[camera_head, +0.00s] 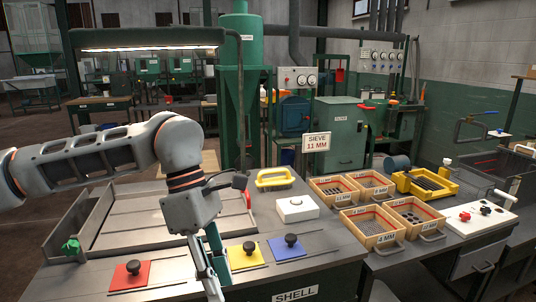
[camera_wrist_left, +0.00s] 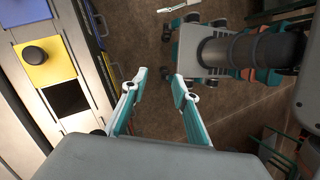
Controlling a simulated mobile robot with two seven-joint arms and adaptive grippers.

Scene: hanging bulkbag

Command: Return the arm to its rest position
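My left arm (camera_head: 110,158) comes in from the left, with its elbow raised over the table. My left gripper (camera_head: 210,280) points down in front of the table's front edge, near the yellow plate (camera_head: 245,256). In the left wrist view the two fingers of my left gripper (camera_wrist_left: 157,80) stand apart with nothing between them, above the floor (camera_wrist_left: 150,45). The yellow plate (camera_wrist_left: 50,75) lies off to the left there. My right arm and right gripper do not show in the head view.
A red plate (camera_head: 130,275) and a blue plate (camera_head: 288,247) with black knobs lie on the metal table (camera_head: 180,268). A lamp bar (camera_head: 150,38) hangs above.

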